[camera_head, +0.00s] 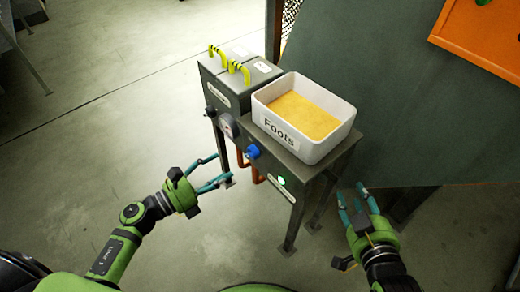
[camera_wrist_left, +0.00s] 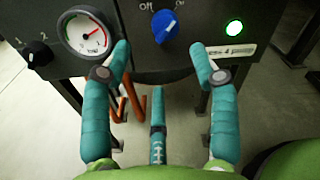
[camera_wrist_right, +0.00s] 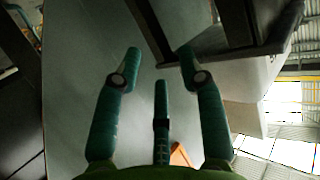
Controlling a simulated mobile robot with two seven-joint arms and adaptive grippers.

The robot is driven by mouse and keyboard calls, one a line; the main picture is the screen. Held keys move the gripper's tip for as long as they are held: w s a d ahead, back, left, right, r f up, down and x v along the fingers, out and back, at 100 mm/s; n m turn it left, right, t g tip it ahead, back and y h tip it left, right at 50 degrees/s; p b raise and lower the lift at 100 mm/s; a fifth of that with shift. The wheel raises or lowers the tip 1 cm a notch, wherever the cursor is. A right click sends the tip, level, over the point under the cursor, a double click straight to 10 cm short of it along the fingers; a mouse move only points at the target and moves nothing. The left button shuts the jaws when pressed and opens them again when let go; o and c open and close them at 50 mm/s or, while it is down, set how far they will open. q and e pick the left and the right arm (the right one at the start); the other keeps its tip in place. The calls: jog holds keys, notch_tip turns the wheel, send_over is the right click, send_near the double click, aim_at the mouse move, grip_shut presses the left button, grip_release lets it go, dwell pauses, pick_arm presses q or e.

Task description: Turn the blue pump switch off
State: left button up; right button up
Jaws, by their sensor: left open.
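The blue pump switch (camera_head: 253,151) is a knob on the front of the dark machine, and it also shows in the left wrist view (camera_wrist_left: 166,28). "Off" is printed at its upper left and "On" at its upper right. Its white mark tilts to the upper right, towards "On". My left gripper (camera_head: 222,168) is open and empty, in front of the panel and left of the switch in the head view. In the left wrist view its fingertips (camera_wrist_left: 160,48) are spread below the knob, apart from it. My right gripper (camera_head: 350,192) is open and empty, right of the machine.
A lit green lamp (camera_wrist_left: 235,28) is right of the switch. A gauge (camera_wrist_left: 84,34) and a black knob (camera_wrist_left: 39,54) are to its left. A white "Foots" bin (camera_head: 341,133) stands on top. Copper pipes (camera_wrist_left: 124,108) hang below. Open floor lies at left.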

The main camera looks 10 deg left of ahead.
aim_at(246, 156)
pick_arm(q)
jog(key=shift+m, duration=0.8)
jog(key=shift+s+d+x, duration=0.1)
jog(key=shift+d+x, duration=0.05)
jog(key=shift+x, duration=1.8)
jog(key=shift+s+d+x, duration=0.1)
jog(key=shift+x, duration=1.9)
jog(key=shift+r+g+h, duration=0.25)
jog(key=shift+g+h, duration=0.05)
jog(key=c, duration=1.1)
pick_arm(e)
jog(key=r, duration=0.1)
jog(key=r+t, duration=0.1)
jog(key=shift+w+a+r, duration=0.1)
jog(key=shift+w+r, duration=0.25)
